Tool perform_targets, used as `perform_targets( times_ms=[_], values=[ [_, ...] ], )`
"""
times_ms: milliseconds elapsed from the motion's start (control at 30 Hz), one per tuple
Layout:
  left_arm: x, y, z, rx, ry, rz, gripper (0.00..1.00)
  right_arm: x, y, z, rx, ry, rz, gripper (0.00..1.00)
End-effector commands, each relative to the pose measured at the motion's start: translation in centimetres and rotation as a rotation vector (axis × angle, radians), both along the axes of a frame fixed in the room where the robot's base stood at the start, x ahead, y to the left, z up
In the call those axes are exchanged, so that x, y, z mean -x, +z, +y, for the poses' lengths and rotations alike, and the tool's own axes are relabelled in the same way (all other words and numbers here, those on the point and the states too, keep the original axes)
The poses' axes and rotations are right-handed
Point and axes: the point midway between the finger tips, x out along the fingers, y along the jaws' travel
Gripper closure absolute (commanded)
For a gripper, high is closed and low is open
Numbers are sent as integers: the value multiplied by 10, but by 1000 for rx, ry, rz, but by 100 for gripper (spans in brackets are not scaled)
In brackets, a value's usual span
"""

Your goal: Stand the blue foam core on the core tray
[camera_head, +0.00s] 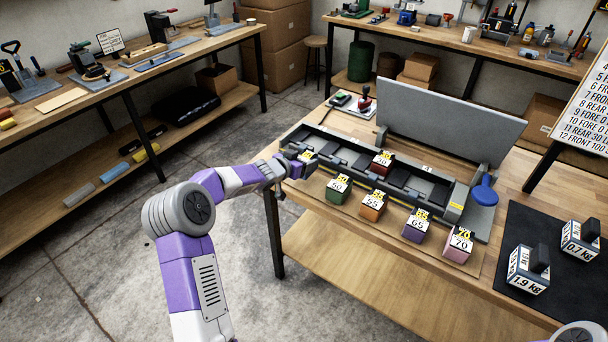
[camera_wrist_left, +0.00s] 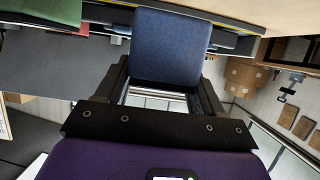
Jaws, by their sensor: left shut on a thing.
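A blue foam core (camera_wrist_left: 168,48) fills the space between the fingers of my left gripper (camera_wrist_left: 165,90) in the left wrist view; the gripper is shut on it. In the head view my left gripper (camera_head: 295,167) is at the left end of the long grey box, with the held core mostly hidden and a yellow label just past the fingers. A tan board (camera_head: 394,222), apparently the core tray, lies along the box's front. Green (camera_head: 338,194), orange (camera_head: 373,209), purple (camera_head: 414,229) and pink (camera_head: 457,247) cores stand on it. My right gripper is out of view.
The long grey box (camera_head: 448,214) has dark compartments, a raised lid (camera_head: 450,120) and a red core (camera_head: 381,167) in it. A blue knob (camera_head: 484,195) is at its right end. Weights (camera_head: 529,272) stand on a black mat (camera_head: 508,230) at the right.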

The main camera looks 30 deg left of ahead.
Motion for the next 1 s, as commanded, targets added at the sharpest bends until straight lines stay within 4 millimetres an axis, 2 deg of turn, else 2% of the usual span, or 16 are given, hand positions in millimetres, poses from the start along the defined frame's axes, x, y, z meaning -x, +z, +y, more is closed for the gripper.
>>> perform_targets(
  times_ms=[267, 633, 667, 700, 833, 1000],
  values=[
    [0, -35, 0, 0, -1, 0, 64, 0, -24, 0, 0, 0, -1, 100],
    [0, -37, 0, -1, 0, 0, 64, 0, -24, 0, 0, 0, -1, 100],
    [0, -38, 0, 0, 0, 1, 31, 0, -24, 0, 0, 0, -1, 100],
    [0, -37, 0, 0, 0, 1, 25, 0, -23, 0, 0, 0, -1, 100],
    [0, -37, 0, -1, 0, 1, 7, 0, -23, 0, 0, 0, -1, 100],
    [0, -37, 0, -1, 0, 0, 7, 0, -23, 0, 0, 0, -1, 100]
  ],
)
